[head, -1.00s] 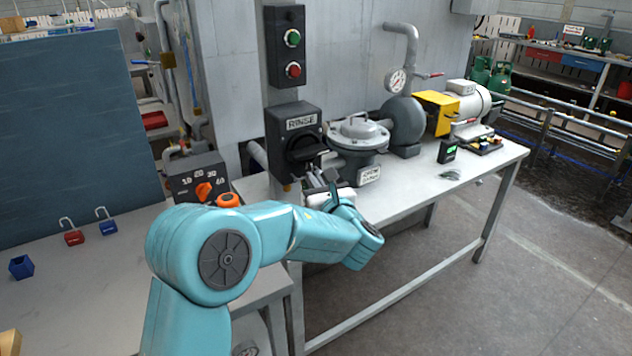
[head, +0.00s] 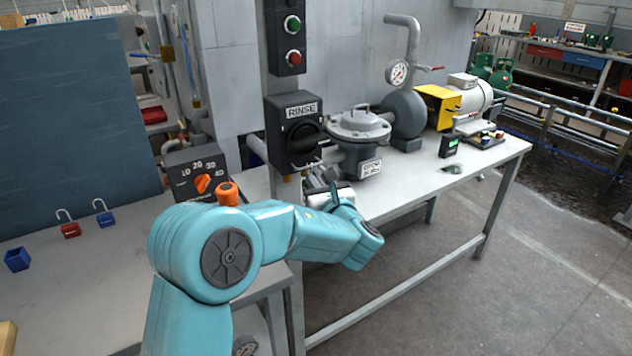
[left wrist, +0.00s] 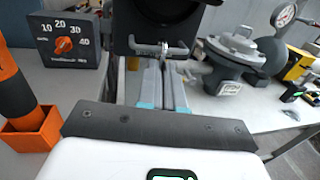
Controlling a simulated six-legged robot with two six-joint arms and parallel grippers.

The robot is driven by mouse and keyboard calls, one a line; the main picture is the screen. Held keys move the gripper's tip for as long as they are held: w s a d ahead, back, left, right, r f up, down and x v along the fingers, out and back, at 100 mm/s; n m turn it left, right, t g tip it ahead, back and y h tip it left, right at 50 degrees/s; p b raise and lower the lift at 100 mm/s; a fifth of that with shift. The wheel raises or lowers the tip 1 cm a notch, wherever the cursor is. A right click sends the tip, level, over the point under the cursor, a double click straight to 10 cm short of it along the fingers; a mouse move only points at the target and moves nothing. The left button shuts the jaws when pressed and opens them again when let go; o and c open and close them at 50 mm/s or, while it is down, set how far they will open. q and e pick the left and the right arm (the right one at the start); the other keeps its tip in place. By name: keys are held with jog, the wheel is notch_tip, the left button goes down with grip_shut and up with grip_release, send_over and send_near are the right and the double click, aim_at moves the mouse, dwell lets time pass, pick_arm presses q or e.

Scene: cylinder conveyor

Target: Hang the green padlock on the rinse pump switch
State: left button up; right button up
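The rinse pump switch (head: 295,128) is a dark box with a RINSE label and a black rotary handle, on a grey post. My left gripper (head: 318,180) is just below it in the head view, partly hidden by my wrist. In the left wrist view, the two fingers (left wrist: 162,82) lie close together, pointing at the switch's underside (left wrist: 155,15). A bent metal bar (left wrist: 163,48) shows at their tips; I cannot tell if it is a padlock shackle or part of the switch. No green padlock body is visible. My right gripper is out of view.
A dial box (head: 196,177) stands left of the switch. A grey pump (head: 357,135) stands close on its right.

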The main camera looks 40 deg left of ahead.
pick_arm(q)
jog(key=o, duration=0.4)
jog(key=shift+o, duration=0.2)
